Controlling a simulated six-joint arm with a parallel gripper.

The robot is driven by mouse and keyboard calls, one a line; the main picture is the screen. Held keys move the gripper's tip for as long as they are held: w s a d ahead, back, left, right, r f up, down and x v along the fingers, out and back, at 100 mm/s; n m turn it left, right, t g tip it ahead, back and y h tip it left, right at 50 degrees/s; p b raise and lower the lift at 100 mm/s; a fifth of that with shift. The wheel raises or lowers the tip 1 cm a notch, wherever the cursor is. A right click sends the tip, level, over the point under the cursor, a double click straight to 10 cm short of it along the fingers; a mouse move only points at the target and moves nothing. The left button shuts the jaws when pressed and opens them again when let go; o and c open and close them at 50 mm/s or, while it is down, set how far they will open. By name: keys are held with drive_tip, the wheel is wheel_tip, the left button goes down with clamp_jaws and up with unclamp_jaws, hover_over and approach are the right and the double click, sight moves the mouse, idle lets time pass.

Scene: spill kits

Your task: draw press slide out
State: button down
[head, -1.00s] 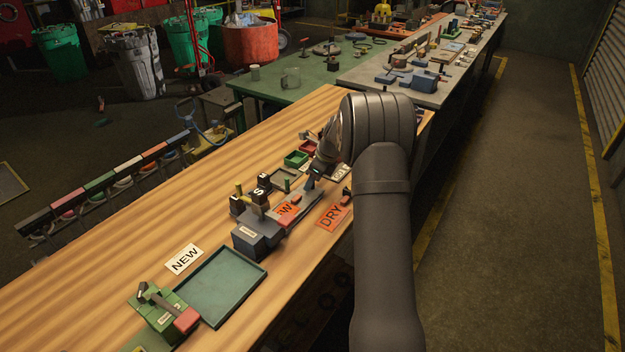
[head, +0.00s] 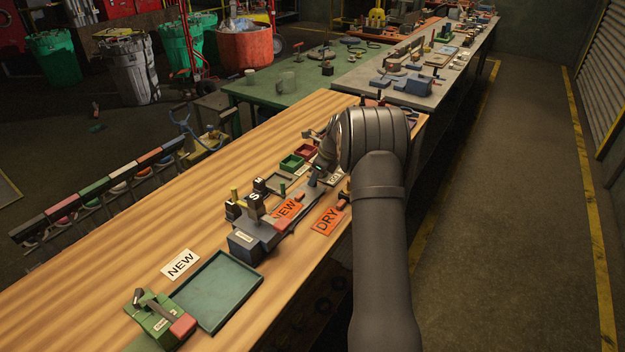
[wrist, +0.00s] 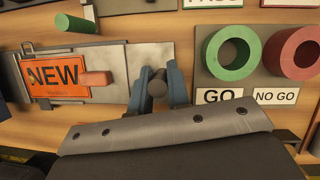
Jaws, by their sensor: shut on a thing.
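The press (head: 250,240) is a dark grey block with upright posts on the wooden bench. Its flat grey slide (wrist: 115,62) sticks out towards my gripper. An orange NEW card (head: 288,208) lies on the slide by the press; it also shows in the wrist view (wrist: 52,73), with an orange-red peg (wrist: 97,79) at its edge. My gripper (wrist: 158,90) is shut on a round grey knob (wrist: 157,86) at the slide's outer end, one blue-grey finger on each side. In the head view my wrist partly hides the gripper.
An orange DRY card (head: 328,220) lies right of the slide. A green ring (wrist: 230,53) and a red ring (wrist: 292,54) with GO and NO GO labels are close beside my gripper. A dark green tray (head: 254,273) and white NEW label (head: 180,263) lie nearer.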

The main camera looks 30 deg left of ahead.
drive_tip(key=shift+w+r, duration=0.1)
drive_tip(key=shift+w, duration=0.1)
drive_tip(key=c, duration=1.4)
unclamp_jaws()
drive_tip(key=shift+o, duration=0.2)
drive_tip(key=v, duration=1.7)
drive_tip(key=shift+d, duration=0.25)
drive_tip(key=shift+r, duration=0.1)
drive_tip(key=x, duration=1.7)
drive_tip(key=shift+a, duration=0.3)
drive_tip(key=shift+s, duration=0.1)
